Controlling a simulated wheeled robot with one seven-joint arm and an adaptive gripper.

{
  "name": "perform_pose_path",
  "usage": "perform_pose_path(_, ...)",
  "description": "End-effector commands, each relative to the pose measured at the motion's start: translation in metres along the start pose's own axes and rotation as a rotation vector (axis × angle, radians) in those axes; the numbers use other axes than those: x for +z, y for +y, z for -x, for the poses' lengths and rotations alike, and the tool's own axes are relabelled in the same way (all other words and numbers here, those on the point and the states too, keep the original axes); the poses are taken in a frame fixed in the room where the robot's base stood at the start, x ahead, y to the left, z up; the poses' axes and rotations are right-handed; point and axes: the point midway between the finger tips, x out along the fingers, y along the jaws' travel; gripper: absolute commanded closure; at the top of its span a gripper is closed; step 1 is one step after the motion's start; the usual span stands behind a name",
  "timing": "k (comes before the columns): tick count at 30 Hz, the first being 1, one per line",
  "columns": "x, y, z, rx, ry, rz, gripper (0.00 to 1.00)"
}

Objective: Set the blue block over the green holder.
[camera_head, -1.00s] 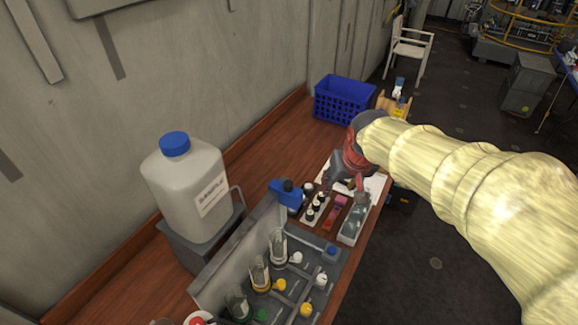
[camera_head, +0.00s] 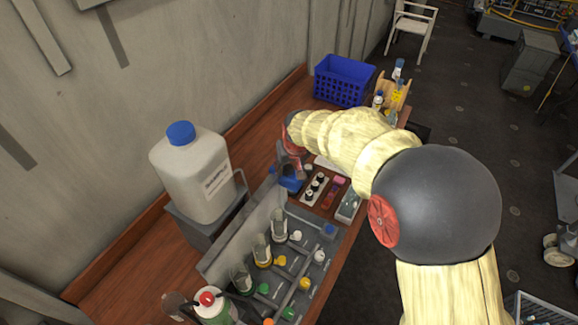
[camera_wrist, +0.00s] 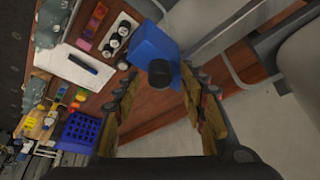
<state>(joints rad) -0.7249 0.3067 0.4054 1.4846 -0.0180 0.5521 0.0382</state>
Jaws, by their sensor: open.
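The blue block (camera_head: 290,181), with a dark round knob, sits on the wooden table beside the far end of the grey rack. In the wrist view the blue block (camera_wrist: 150,45) lies just beyond and between the fingertips. My gripper (camera_wrist: 160,80) is open and empty, pointed at the block. In the head view my gripper (camera_head: 290,163) is right at the block, partly hidden by my arm. Green parts (camera_head: 263,288) show at the near end of the rack, next to a glass vial (camera_head: 241,279). I cannot tell which of these is the green holder.
A large white jug (camera_head: 192,175) stands on a grey stand behind the rack (camera_head: 283,250). A strip of black-capped pieces (camera_head: 315,188) and a pink-red piece (camera_head: 333,190) lie close by. A blue basket (camera_head: 342,82) stands at the far end.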

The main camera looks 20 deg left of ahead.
Motion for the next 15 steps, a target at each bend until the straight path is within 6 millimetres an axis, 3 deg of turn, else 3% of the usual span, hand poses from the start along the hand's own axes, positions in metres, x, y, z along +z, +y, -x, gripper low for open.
perform_pose_path(11, 0.0001, 0.0002, -0.0075, 0.0, 0.0, 0.0, 0.58)
perform_pose_path(15, 0.0002, 0.0002, -0.0074, 0.0, 0.0, 0.0, 0.66)
